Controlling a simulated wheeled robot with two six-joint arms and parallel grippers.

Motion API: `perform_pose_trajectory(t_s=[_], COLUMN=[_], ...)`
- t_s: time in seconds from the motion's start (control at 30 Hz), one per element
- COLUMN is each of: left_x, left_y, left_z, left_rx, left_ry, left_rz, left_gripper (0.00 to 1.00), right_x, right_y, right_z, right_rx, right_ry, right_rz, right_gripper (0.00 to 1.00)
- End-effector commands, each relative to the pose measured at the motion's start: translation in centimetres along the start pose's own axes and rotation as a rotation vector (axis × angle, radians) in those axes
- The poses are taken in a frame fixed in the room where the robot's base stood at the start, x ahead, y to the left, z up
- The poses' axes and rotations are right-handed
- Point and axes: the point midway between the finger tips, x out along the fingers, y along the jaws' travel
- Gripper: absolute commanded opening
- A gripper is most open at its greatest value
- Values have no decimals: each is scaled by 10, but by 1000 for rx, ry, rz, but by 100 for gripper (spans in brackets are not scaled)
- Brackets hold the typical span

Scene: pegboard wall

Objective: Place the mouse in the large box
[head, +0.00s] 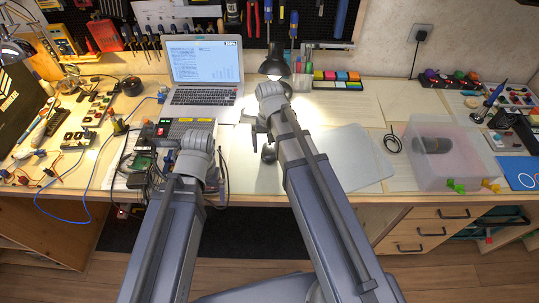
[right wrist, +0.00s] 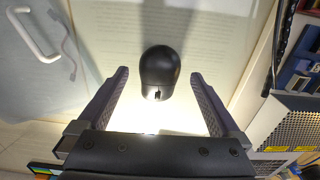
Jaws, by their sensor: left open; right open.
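The black mouse (head: 268,154) lies on the lit desk mat just below my right gripper in the head view. In the right wrist view the mouse (right wrist: 160,66) sits between the fingertips of my right gripper (right wrist: 159,76), which is open, with a gap on each side. My right gripper (head: 255,126) is partly hidden by its own wrist in the head view. My left gripper (head: 143,160) is open over the electronics on the left. The large translucent box (head: 470,172) stands on the right of the desk. A dark rounded shape shows inside it.
A laptop (head: 205,75) stands behind, and a lamp (head: 275,64) beside it. A grey flat sheet (head: 345,160) lies between the mouse and the box. Boards and wires clutter the left side.

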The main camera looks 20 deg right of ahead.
Motion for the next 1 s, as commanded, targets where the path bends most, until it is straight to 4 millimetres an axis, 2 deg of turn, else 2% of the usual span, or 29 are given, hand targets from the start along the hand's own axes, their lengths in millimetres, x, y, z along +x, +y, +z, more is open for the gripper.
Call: perform_pose_trajectory(t_s=[0.03,0.2,0.53,1.0], left_x=[14,33,33,34], left_y=[1,3,3,3], left_z=[-1,-2,-2,-2], left_rx=[0,0,0,0], left_ry=[0,0,0,0], left_rz=[0,0,0,0], left_gripper=[100,100,100,100], right_x=[14,33,34,34], right_y=[0,0,0,0], right_z=[0,0,0,0], right_rx=[0,0,0,0], right_ry=[0,0,0,0], right_rz=[0,0,0,0], right_gripper=[100,100,99,46])
